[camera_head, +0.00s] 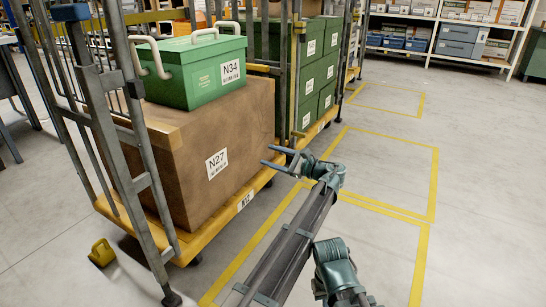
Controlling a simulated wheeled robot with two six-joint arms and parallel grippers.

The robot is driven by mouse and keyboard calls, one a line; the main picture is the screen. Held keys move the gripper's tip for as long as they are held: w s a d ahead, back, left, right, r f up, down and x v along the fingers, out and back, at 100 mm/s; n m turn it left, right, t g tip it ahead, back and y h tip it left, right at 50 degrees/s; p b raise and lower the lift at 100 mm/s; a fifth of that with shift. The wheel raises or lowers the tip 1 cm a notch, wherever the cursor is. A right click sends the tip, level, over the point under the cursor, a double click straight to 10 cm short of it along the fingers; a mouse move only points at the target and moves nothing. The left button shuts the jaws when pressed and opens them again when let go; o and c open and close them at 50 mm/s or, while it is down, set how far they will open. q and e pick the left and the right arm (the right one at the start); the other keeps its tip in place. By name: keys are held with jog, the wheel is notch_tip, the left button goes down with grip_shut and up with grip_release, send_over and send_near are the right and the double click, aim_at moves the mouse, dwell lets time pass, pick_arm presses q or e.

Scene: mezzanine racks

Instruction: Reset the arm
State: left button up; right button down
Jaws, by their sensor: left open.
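My left gripper (270,155) is at the end of my arm, which reaches up from the bottom middle of the head view. Its two grey fingers point left and are spread apart with nothing between them. It appears in front of the right end of the near roll cart (185,246), beside the brown carton N27 (238,130). I cannot tell whether it touches the cart. My right gripper is not visible.
The near cart has grey uprights and a yellow base. A green box N34 (195,90) sits on the carton. Behind stands a cart with green crates (305,95). A yellow block (101,253) lies on the floor. Yellow-marked floor (390,165) to the right is clear; shelves (455,62) stand behind.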

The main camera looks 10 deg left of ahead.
pick_arm(q)
jog(key=s+a+f+n+g+h, duration=0.2)
jog(key=s+a+f+n+h, duration=0.2)
jog(key=s+f, duration=0.4)
jog(key=s+a+f+n+g+h, duration=0.2)
jog(key=s+a+f+n+h, duration=0.2)
jog(key=s+f, duration=0.4)
jog(key=s+d+f+n+g+h, duration=0.1)
jog(key=s+d+f+n+h, duration=0.25)
jog(key=s, duration=0.45)
jog(key=s+d+f+n+h, duration=0.3)
jog(key=s+n+h, duration=0.15)
jog(key=s, duration=0.25)
jog(key=s+d+r+m+p, duration=0.15)
jog(key=d+r+p, duration=0.25)
jog(key=r+p, duration=0.4)
jog(key=s+d+r+m+g+p, duration=0.1)
jog(key=s+d+r+p, duration=0.25)
jog(key=r+p, duration=0.35)
jog(key=s+d+r+m+p, duration=0.15)
jog(key=d+r+p, duration=0.25)
jog(key=r+p, duration=0.4)
notch_tip(320, 180, up, 35)
jog(key=p, duration=3.4)
jog(key=shift+w+f, duration=0.15)
jog(key=shift+f, duration=0.05)
